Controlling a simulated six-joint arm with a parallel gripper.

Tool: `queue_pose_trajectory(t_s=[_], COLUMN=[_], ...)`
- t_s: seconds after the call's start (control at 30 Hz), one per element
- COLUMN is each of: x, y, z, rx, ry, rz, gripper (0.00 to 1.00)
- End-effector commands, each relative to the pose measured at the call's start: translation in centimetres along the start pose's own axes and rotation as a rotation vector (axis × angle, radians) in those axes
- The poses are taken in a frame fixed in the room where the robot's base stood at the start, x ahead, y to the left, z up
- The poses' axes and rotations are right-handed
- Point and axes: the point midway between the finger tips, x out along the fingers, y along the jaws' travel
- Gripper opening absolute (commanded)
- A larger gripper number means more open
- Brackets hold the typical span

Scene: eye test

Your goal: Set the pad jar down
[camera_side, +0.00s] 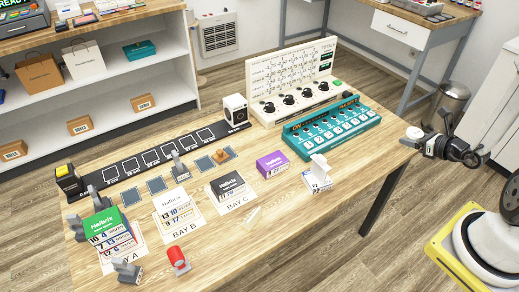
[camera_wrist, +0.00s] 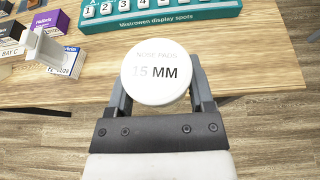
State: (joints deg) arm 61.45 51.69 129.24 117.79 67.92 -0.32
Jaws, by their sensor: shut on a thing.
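The pad jar (camera_wrist: 158,72) is in my gripper. Its round white lid faces the wrist camera and reads "NOSE PADS 15 MM". My gripper (camera_wrist: 158,90) has its two dark fingers shut on either side of the jar. The lid hides the jar's body and what lies directly under it. In the side view, the jar (camera_side: 413,133) is a small white shape at my gripper (camera_side: 427,143), near the right end of the wooden table (camera_side: 345,190). The gap between jar and table cannot be judged.
A teal board (camera_side: 330,125) with numbered spots stands on the table. Left of it are a purple box (camera_side: 272,164), a white box (camera_side: 318,176), printed bay cards and a black strip (camera_side: 150,160). A white totals panel (camera_side: 292,82) stands behind. The table's right end is bare.

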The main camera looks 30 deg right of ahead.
Motion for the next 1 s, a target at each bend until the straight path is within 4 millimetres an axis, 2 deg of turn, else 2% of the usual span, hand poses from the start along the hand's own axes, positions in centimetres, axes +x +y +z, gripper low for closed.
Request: queue_pose_trajectory(t_s=[0.17, 0.37, 0.67, 1.0], x=[0.7, 2.3, 5.4, 7.7], y=[0.7, 2.7, 8.0, 15.4], z=[0.8, 2.7, 6.9, 11.3], rx=[-0.011, -0.037, -0.089, -0.140], ry=[0.001, 0.008, 0.014, 0.013], rz=[0.020, 0.069, 0.177, 0.301], gripper=[0.10, 0.10, 0.10, 0.10])
